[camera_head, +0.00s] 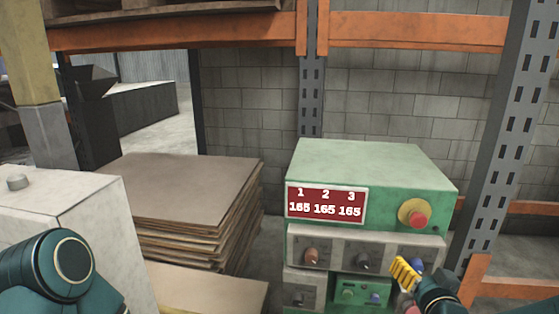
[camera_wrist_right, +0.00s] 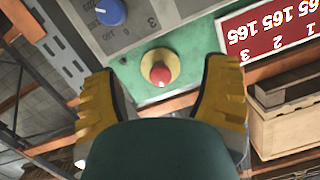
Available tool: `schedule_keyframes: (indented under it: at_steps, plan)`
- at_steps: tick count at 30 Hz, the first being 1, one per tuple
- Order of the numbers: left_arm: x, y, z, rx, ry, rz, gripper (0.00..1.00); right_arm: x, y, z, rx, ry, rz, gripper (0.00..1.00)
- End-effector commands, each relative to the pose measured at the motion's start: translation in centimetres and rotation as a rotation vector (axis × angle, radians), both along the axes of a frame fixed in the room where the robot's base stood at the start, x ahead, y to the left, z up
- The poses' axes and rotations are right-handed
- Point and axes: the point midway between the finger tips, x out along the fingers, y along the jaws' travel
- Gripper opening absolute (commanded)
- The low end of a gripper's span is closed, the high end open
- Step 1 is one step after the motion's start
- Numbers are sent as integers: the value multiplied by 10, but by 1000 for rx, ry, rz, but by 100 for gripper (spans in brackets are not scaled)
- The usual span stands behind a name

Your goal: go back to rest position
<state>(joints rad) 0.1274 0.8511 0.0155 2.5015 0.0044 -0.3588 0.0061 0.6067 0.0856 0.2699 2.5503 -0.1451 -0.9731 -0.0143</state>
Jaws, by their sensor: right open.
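My right gripper (camera_head: 405,272) shows at the lower right of the head view, in front of the green control box (camera_head: 370,165). Its yellow fingers also show in the right wrist view (camera_wrist_right: 162,78), spread apart with nothing between them. Beyond the fingers in that view is the red button (camera_wrist_right: 160,72) on its yellow ring, and the button also shows on the box in the head view (camera_head: 418,219). My left arm shows as a teal link at the lower left; its gripper is out of view.
The box has a red display (camera_head: 326,202) reading 165 three times and several knobs below. A stack of brown sheets (camera_head: 185,190) stands left of it. A white cabinet (camera_head: 70,200) is at the left. Grey rack posts (camera_head: 505,130) and orange beams frame the area.

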Motion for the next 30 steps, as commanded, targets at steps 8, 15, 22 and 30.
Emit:
schedule_keyframes:
  at_steps: [8,15,22,30]
  plan:
    - [0,0,0,0,0,0,0,-9,103,-164,208,492,220,75]
    - [0,0,0,0,0,0,0,-79,188,-275,282,932,394,75]
    - [0,0,0,0,0,0,0,-136,221,-320,285,1180,473,75]
    - [0,0,0,0,0,0,0,-144,224,-326,284,1215,481,75]
